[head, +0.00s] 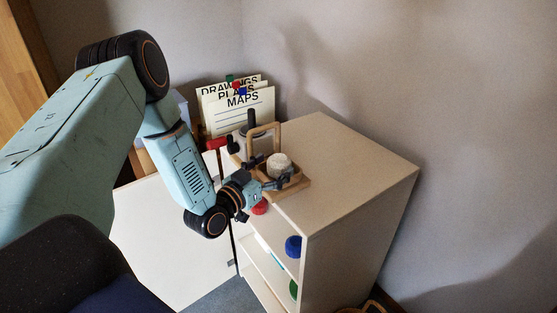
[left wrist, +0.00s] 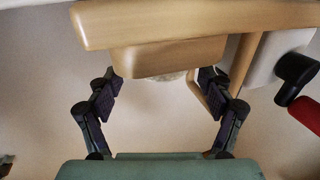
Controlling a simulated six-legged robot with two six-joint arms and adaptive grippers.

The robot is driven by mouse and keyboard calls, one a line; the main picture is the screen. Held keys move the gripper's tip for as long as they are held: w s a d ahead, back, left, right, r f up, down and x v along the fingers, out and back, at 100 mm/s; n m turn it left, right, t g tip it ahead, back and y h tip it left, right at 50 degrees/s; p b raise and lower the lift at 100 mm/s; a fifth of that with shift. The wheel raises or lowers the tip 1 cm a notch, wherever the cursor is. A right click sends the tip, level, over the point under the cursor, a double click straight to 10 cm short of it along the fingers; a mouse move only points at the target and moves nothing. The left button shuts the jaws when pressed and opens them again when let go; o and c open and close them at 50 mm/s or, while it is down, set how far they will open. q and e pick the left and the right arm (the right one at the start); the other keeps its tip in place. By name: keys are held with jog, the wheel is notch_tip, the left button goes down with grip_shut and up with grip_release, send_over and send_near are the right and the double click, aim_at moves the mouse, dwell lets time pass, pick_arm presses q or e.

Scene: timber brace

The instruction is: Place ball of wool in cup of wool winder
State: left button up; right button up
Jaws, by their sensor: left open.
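The ball of wool (head: 279,163) is cream and sits at the wooden wool winder (head: 297,184), near the left edge of the cabinet top. I cannot tell whether it rests in the winder's cup. My left gripper (head: 272,176) is open, with its fingers low at the near side of the ball. In the left wrist view, the open fingers of the left gripper (left wrist: 160,88) stand either side of a wooden block of the winder (left wrist: 165,57). Only a sliver of the ball (left wrist: 171,76) shows below that block. My right gripper is not in view.
The white cabinet (head: 345,165) has a clear top to the right of the winder. Folders labelled MAPS (head: 245,110) stand behind. A wall closes off the right.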

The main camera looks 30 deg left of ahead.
pick_arm(q)
jog(key=s+p, duration=0.2)
jog(key=s, duration=0.6)
jog(key=shift+s+a, duration=0.4)
dwell(0.7)
